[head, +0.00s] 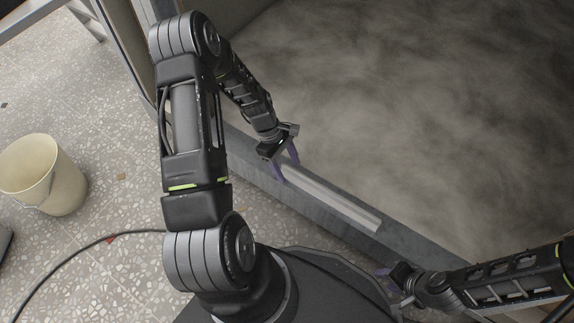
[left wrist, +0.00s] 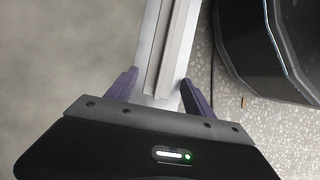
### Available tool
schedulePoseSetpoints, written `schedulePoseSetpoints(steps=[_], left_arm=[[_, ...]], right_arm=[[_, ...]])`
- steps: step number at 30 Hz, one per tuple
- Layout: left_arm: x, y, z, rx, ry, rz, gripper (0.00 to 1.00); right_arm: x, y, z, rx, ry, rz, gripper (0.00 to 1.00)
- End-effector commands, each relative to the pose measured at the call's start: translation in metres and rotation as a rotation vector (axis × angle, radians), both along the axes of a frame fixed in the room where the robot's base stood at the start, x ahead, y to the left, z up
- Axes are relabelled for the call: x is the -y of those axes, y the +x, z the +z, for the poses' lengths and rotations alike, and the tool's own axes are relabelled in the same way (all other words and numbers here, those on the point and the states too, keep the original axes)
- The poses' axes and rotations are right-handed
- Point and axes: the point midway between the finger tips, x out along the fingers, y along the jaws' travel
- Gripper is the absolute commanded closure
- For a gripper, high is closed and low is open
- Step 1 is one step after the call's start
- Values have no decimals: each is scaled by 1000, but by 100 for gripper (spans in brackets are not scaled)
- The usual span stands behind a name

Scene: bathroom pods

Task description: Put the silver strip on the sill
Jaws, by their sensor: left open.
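The silver strip (head: 334,202) lies lengthwise along the grey sill (head: 355,237) in the head view. It also shows in the left wrist view (left wrist: 174,45), running up from between the fingers along the sill. My left gripper (head: 287,171) is open at the strip's far left end, with one purple finger on each side of it. In the left wrist view the fingers stand apart with the strip between them. My right gripper (head: 388,281) is at the lower right, away from the strip; its fingers are too small and dark to read.
A cream bucket (head: 42,174) stands on the speckled floor at the left. A dark cable (head: 85,258) with a red mark runs over the floor. A grey, cloudy pod floor (head: 400,90) lies beyond the sill. A dark upright frame stands behind my left arm.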

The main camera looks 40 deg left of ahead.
Motion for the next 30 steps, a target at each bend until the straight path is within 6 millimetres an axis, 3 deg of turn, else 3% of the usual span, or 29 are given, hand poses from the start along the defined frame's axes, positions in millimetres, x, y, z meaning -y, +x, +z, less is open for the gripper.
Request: schedulePoseSetpoints(steps=[5, 18, 24, 30], left_arm=[[-6, 0, 17, 1, 2, 0, 39], [-38, 0, 95, 1, 1, -1, 39], [-45, -1, 110, 0, 0, 0, 39], [-46, -1, 110, 0, 0, 0, 39]], right_arm=[[0, -1, 9, -3, 1, 1, 64], [-2, -7, 41, -18, 7, 13, 64], [-4, -9, 45, -20, 9, 18, 64], [-4, -9, 45, -21, 9, 18, 64]])
